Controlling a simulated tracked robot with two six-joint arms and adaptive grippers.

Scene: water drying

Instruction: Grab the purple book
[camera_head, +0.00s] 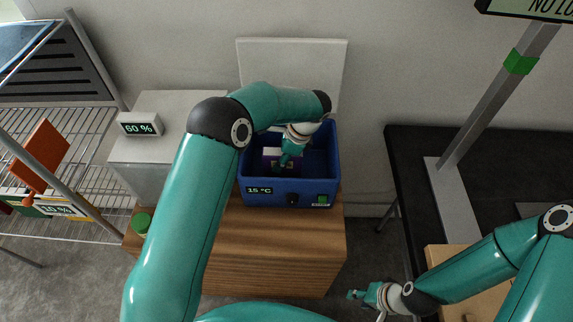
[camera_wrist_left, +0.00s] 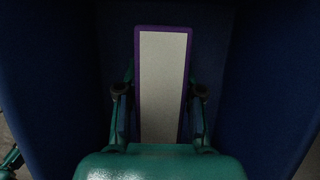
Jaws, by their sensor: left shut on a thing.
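The purple book (camera_wrist_left: 162,75) stands inside the blue box (camera_head: 262,198), its pale page edge facing the left wrist camera and its purple cover showing as a thin border. In the head view only a small part of the book (camera_head: 268,160) shows beside my left gripper (camera_head: 284,163). My left gripper reaches down into the box, and its fingers are shut on the two sides of the book. My right gripper (camera_head: 356,295) is at the lower right, away from the box and the book; its finger opening is too small to tell.
The blue box reads 15 °C and sits on a wooden cabinet (camera_head: 275,250), its white lid (camera_head: 305,60) raised behind. A white box reading 60 % (camera_head: 140,124) stands to its left. A wire rack (camera_head: 75,135) is at far left, a black table (camera_head: 410,165) at right.

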